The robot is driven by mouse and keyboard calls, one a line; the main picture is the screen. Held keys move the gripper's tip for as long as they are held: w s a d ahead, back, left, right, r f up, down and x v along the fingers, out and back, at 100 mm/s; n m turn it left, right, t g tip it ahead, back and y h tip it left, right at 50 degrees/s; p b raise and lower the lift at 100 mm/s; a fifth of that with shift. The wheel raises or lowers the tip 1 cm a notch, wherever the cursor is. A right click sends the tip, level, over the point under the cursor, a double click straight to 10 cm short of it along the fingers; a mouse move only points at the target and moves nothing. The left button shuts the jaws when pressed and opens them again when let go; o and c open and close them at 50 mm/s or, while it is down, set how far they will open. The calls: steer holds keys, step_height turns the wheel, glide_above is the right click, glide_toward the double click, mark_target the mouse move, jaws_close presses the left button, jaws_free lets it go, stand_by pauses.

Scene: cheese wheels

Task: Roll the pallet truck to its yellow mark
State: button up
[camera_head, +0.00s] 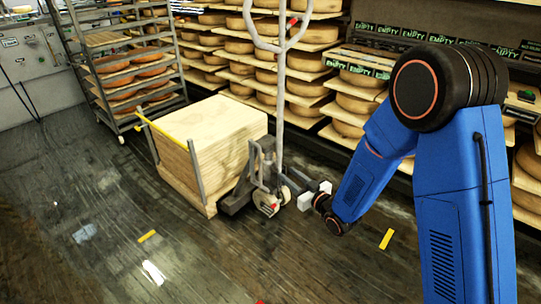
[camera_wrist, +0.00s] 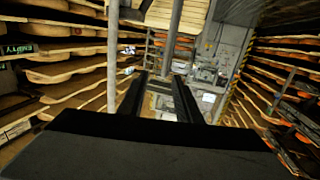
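The grey pallet truck (camera_head: 262,178) stands mid-floor in the head view, with its tall pole and looped handle (camera_head: 281,75) upright. A stack of pale wooden boards (camera_head: 215,125) sits at its left, between side posts. Two yellow marks lie on the dark floor: one in front of the stack (camera_head: 147,236), one at the right (camera_head: 387,239). I cannot tell which is the truck's. My gripper (camera_head: 314,196) is low, just right of the truck's wheel, its two white tips apart. The wrist view shows its dark fingers (camera_wrist: 163,95) spread with nothing clearly between them.
Shelves of cheese wheels (camera_head: 300,85) with EMPTY labels line the back and right. A wheeled rack of cheese (camera_head: 122,75) stands at the left back by a grey wall cabinet (camera_head: 30,60). The front and left floor is open, with a few pale patches.

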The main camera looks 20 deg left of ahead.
steer(key=w+a, duration=0.4)
steer(key=a, duration=0.3)
steer(key=w+a+f+y, duration=0.1)
steer(key=w+a, duration=0.4)
steer(key=a, duration=0.3)
steer(key=shift+f, duration=0.25)
steer(key=shift+w, duration=0.1)
jaws_close()
